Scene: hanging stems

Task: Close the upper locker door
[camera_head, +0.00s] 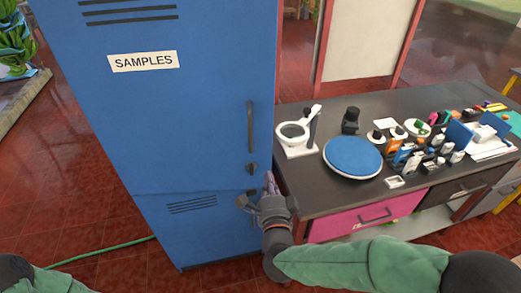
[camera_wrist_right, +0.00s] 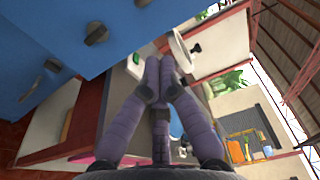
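The blue locker's upper door (camera_head: 190,110) carries a SAMPLES label, a dark vertical handle (camera_head: 250,126) and a round lock below it. It looks about flush with the locker front; I cannot tell whether a small gap is left. The lower door (camera_head: 195,230) is beneath it and looks shut. My right gripper (camera_head: 269,182) is beside the locker's right edge, below the lock, its forearm coming from the right. In the right wrist view the gripper's fingers (camera_wrist_right: 161,72) meet at their tips with nothing between them. The blue locker front (camera_wrist_right: 70,35) is at upper left there. My left gripper is out of view.
A dark-topped workbench (camera_head: 318,202) stands close to the locker's right, with a pink drawer (camera_head: 365,216). It holds a magnifier (camera_head: 295,135), a blue round disc (camera_head: 352,157) and several small items. A green hose (camera_head: 105,249) lies on the open red floor at left.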

